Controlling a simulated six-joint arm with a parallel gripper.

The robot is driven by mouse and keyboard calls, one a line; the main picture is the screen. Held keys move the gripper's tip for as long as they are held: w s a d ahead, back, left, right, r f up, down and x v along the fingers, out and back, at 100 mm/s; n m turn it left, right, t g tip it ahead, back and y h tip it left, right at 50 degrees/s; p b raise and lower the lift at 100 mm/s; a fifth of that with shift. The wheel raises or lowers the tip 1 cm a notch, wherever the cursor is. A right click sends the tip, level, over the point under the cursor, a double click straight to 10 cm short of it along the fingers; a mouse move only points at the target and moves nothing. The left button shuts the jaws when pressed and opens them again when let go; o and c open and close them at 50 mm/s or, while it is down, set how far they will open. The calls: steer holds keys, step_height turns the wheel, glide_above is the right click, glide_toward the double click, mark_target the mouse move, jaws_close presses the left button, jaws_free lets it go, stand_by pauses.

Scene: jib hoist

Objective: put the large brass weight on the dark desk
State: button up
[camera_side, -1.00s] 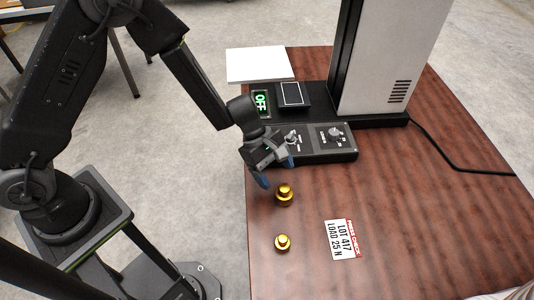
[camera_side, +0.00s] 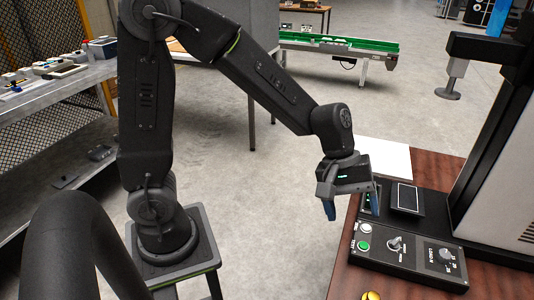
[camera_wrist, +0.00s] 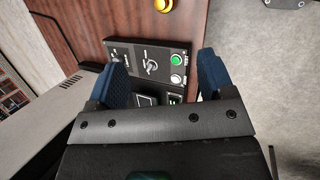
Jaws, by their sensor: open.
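A brass weight (camera_side: 371,296) shows only its top at the bottom edge of the side view. A brass weight (camera_wrist: 161,4) is also cut off by the top edge of the wrist view, on the wood beyond the control panel. I cannot tell its size against the other weight, which is out of view. The dark reddish-brown desk (camera_side: 346,268) lies at the lower right. My gripper (camera_side: 352,206) is open and empty, above the desk's left edge beside the control panel. Its blue fingers (camera_wrist: 118,88) are spread in the wrist view, apart from the weight.
The control panel (camera_side: 408,256) has buttons, a toggle and a knob. It also shows between my fingers (camera_wrist: 150,65). A tall machine (camera_side: 505,170) stands behind it, and a white sheet (camera_side: 388,157) lies at the back. A green conveyor (camera_side: 340,47) stands far behind.

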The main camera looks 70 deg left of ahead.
steer(key=s+a+r+m+t+y, duration=0.4)
steer(key=s+a+r+m, duration=0.5)
steer(key=s, duration=0.5)
steer(key=shift+a+r+m+y, duration=0.4)
steer(key=shift+a+r+y, duration=0.1)
steer(key=shift+a+y, duration=0.15)
stand_by(1.0)
